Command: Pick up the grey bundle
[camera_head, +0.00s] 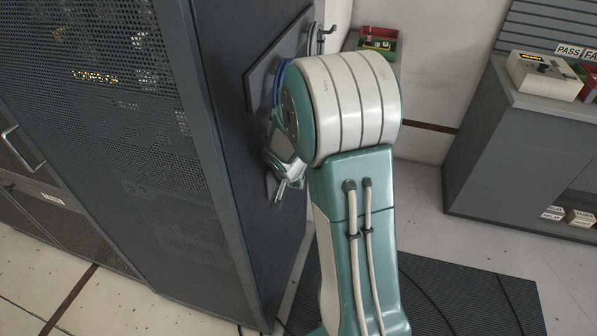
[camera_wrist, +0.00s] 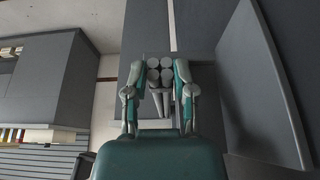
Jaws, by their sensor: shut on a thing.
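The grey bundle (camera_wrist: 160,82) shows in the wrist view as several grey cylinders clustered between the two fingers of my gripper (camera_wrist: 160,72). My gripper is shut on it, with a finger on each side. In the head view my gripper (camera_head: 285,168) is beside the dark side of the tall rack, partly hidden behind my arm. Thin grey ends of the bundle (camera_head: 280,190) seem to show below the fingers there. Whether the bundle touches anything else is hidden.
A tall perforated rack (camera_head: 110,130) stands close on the left. A dark panel (camera_head: 278,62) juts from its side, near my arm. A grey bench (camera_head: 510,150) with a beige box (camera_head: 543,75) stands at the right. A dark mat (camera_head: 450,295) lies on the floor.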

